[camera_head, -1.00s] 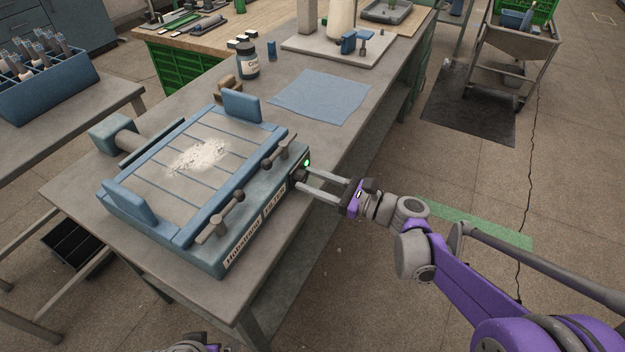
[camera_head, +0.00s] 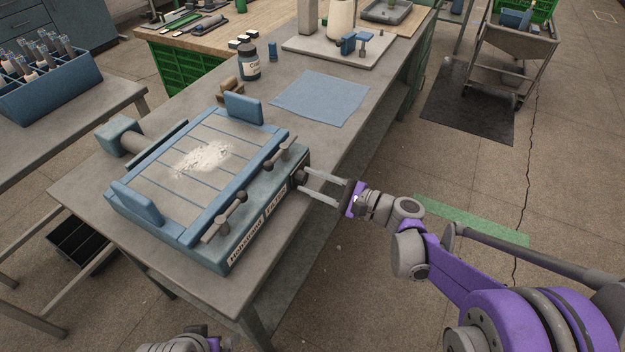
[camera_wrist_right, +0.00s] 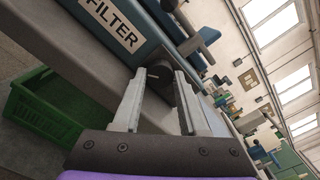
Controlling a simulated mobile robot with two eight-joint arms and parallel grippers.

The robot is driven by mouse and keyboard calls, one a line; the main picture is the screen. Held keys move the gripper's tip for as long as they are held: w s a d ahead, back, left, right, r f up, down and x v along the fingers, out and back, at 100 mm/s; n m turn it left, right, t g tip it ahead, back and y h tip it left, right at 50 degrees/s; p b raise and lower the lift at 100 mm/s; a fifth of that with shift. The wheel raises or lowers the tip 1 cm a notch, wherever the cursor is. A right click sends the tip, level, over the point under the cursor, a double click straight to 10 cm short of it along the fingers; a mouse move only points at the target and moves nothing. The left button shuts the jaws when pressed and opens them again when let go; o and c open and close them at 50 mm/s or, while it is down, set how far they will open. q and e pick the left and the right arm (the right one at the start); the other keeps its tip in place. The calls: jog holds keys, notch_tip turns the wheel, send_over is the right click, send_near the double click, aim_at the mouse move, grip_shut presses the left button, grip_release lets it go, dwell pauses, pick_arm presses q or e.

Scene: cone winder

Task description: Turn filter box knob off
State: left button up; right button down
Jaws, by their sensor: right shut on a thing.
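The filter box (camera_head: 282,186) is a blue-green box with a slatted top on the table's near end. Its side label reads FILTER in the right wrist view (camera_wrist_right: 112,22). The dark round knob (camera_head: 297,177) is on the box's right end face. My right gripper (camera_head: 303,182) comes in from the right, shut on the knob, with one finger on each side of it. The wrist view shows the dark knob (camera_wrist_right: 161,88) between the fingertips, partly hidden by them. No green light shows beside the knob. Only a bit of my left arm shows at the bottom edge.
Two clamp handles (camera_head: 229,208) stick out along the box's front edge. White powder (camera_head: 203,158) lies on its top. A blue cloth (camera_head: 322,98) and a dark jar (camera_head: 249,68) are behind it on the table. Open floor lies to the right.

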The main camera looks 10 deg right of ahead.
dwell(0.3)
jog(key=shift+c, duration=2.2)
grip_release()
